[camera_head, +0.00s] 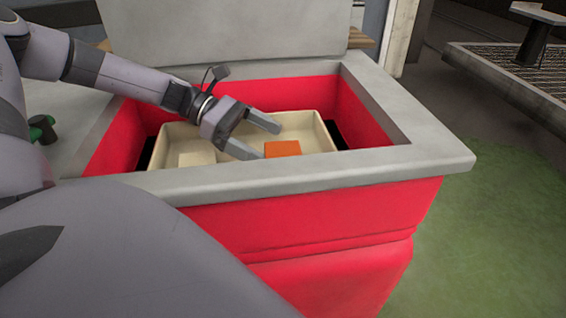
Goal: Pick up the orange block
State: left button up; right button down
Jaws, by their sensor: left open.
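The orange block (283,149) lies in a cream tray (316,128) that sits inside a red box with a grey rim. Only its upper part shows; the box's front rim hides the lower part. My left gripper (268,140) reaches in from the left over the tray. Its two fingers are apart and empty, with their tips close to the block's left and upper-left side. I cannot tell whether a finger touches the block. My right gripper is not in view.
A cream block (197,159) lies in the left part of the tray. The grey rim (440,158) and red walls (362,112) surround the tray. A raised grey lid or panel (225,30) stands behind. Green floor (490,230) is clear at the right.

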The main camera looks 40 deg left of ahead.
aim_at(278, 149)
pick_arm(q)
jog(key=x, duration=0.1)
jog(key=b+x, duration=0.1)
jog(key=shift+d+f, duration=0.15)
jog(key=shift+f, duration=0.2)
jog(key=shift+w+d+b, duration=0.3)
jog(key=shift+d+b, duration=0.15)
jog(key=shift+d, duration=0.05)
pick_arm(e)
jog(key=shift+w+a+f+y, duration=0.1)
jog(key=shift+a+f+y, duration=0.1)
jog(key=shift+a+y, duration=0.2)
pick_arm(q)
jog(key=c, duration=1.2)
jog(key=shift+r, duration=0.1)
